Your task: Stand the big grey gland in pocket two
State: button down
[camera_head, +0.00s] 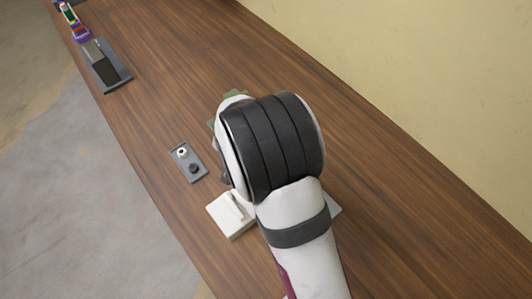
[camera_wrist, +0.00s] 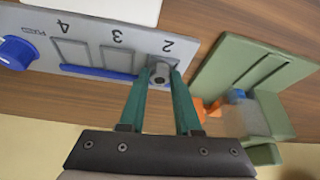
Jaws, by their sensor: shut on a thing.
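The grey gland (camera_wrist: 160,73) shows in the wrist view as a short round piece with a dark hole in its end. My gripper (camera_wrist: 162,82) is shut on it, with one teal finger on each side. The gland is over the pocket marked 2 of the grey panel (camera_wrist: 92,38). I cannot tell how deep it sits in the pocket, as the fingers and the gland hide most of it. Pockets three (camera_wrist: 115,60) and four (camera_wrist: 73,51) look empty. In the head view my arm hides the gripper, the gland and nearly all of the panel.
A blue knob (camera_wrist: 16,53) and a blue strip (camera_wrist: 98,73) are on the panel. A green tray (camera_wrist: 217,68) with orange and blue parts is close on the right. A white box (camera_head: 228,217) and small grey tray (camera_head: 196,170) stand left of my arm.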

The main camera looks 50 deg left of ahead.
jog(key=shift+c, duration=0.6)
grip_release()
jog(key=shift+r, duration=3.55)
